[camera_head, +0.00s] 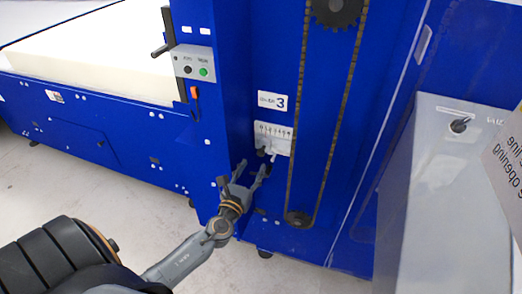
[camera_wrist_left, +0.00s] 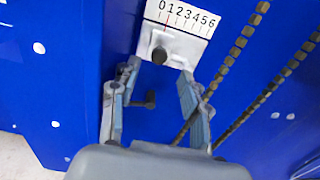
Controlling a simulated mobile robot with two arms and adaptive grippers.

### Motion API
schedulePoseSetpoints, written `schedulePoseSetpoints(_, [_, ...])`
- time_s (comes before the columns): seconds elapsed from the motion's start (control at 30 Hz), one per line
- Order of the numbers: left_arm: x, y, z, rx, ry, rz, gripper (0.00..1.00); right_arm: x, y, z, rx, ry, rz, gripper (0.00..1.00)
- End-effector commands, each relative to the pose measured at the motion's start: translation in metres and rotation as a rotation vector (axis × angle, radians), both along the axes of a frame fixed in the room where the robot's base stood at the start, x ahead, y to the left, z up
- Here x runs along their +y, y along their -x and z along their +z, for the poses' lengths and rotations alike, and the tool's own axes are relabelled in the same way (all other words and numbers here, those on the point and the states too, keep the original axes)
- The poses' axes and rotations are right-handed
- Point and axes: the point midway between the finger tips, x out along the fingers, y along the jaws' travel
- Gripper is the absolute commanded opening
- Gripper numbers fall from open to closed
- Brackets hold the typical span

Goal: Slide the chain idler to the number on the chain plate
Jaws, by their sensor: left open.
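A white number plate (camera_head: 274,102) on the blue machine shows a large 3; its small text is unclear. Below it is a white scale plate (camera_head: 274,131), which reads 0 to 6 in the left wrist view (camera_wrist_left: 181,16). A dark knob (camera_wrist_left: 159,55) stands on the lower white part, below the low end of the scale. A second dark knob (camera_wrist_left: 150,99) sits lower, between my fingers in the picture. My left gripper (camera_head: 254,168) is open just below the scale; its fingers (camera_wrist_left: 158,80) frame the lower knob, with no visible grip on either. My right gripper is not in view.
A chain (camera_head: 299,120) runs in a long loop right of the scale, between an upper sprocket (camera_head: 336,10) and a lower one (camera_head: 298,218). A button box (camera_head: 193,61) is on the column at left. A grey cabinet (camera_head: 435,190) stands at right.

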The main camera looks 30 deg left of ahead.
Motion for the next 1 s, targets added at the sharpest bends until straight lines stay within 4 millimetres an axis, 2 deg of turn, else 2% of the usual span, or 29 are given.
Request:
schedulePoseSetpoints(0.03, [0.003,-0.013,0.002,-0.003,0.0,0.0,0.46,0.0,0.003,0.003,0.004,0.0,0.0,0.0])
schedulePoseSetpoints(0.2, [0.011,-0.046,0.001,-0.001,0.001,0.0,0.46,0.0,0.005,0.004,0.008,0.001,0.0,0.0])
schedulePoseSetpoints(0.4, [0.017,-0.072,0.0,0.0,0.001,0.001,0.46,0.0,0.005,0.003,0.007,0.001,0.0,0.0])
schedulePoseSetpoints(0.6, [0.019,-0.081,0.0,0.001,0.002,0.0,0.46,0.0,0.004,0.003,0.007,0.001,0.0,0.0])
schedulePoseSetpoints(0.83, [0.019,-0.081,0.0,0.001,0.002,0.0,0.46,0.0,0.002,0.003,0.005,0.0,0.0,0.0])
schedulePoseSetpoints(1.0, [0.019,-0.081,0.0,0.001,0.002,0.0,0.11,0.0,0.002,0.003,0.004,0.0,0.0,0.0])
